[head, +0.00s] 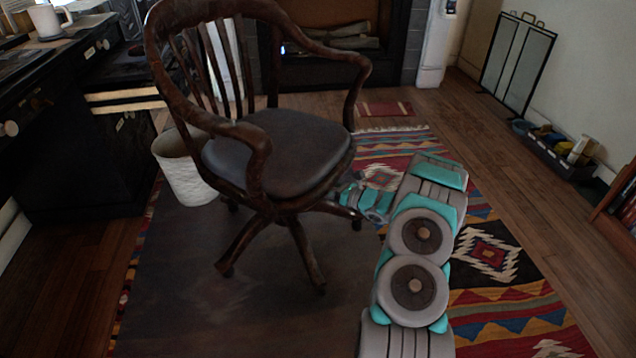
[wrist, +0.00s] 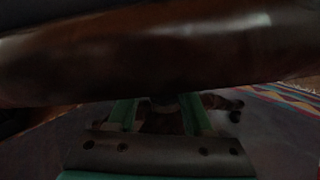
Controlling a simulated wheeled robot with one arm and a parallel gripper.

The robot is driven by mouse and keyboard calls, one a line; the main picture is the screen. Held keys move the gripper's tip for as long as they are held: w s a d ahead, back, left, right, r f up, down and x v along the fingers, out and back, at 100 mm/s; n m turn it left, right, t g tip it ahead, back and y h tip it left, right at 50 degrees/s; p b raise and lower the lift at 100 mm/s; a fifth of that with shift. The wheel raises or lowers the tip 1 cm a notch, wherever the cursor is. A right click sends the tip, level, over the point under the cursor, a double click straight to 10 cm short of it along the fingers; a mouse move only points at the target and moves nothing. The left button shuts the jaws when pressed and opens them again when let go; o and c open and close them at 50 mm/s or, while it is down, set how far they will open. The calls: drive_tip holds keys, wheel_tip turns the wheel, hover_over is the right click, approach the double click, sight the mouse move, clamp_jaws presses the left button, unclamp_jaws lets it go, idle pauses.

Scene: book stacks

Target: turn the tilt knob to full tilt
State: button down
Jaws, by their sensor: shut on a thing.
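The wooden swivel chair (head: 283,150) stands on a dark mat, with its dark seat facing my arm. My gripper (wrist: 160,102) is under the right edge of the seat; its fingertips are hidden in the head view. In the wrist view, the brown underside edge of the chair (wrist: 160,50) fills the top of the picture. The two green fingers reach up beneath it, shut on a small dark thing between them, which looks like the tilt knob. The knob is mostly hidden and too dark to tell how far it is turned.
A white waste bin (head: 186,178) stands behind the chair at left, beside a black desk (head: 80,160). A patterned rug (head: 490,250) lies under my arm. A toolbox (head: 556,150) sits by the right wall. The floor between rug and toolbox is clear.

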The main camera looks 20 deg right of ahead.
drive_tip(key=shift+a+f, duration=0.1)
drive_tip(key=n+b, duration=0.2)
drive_tip(key=shift+f+n+b, duration=0.15)
drive_tip(key=shift+n+b, duration=0.25)
drive_tip(key=n+b, duration=0.2)
drive_tip(key=n, duration=0.1)
drive_tip(key=shift+b, duration=0.4)
drive_tip(key=shift+n+b, duration=0.85)
drive_tip(key=shift+n, duration=0.05)
drive_tip(key=shift+s, duration=0.1)
drive_tip(key=shift+c, duration=1.5)
unclamp_jaws()
drive_tip(key=shift+r, duration=0.2)
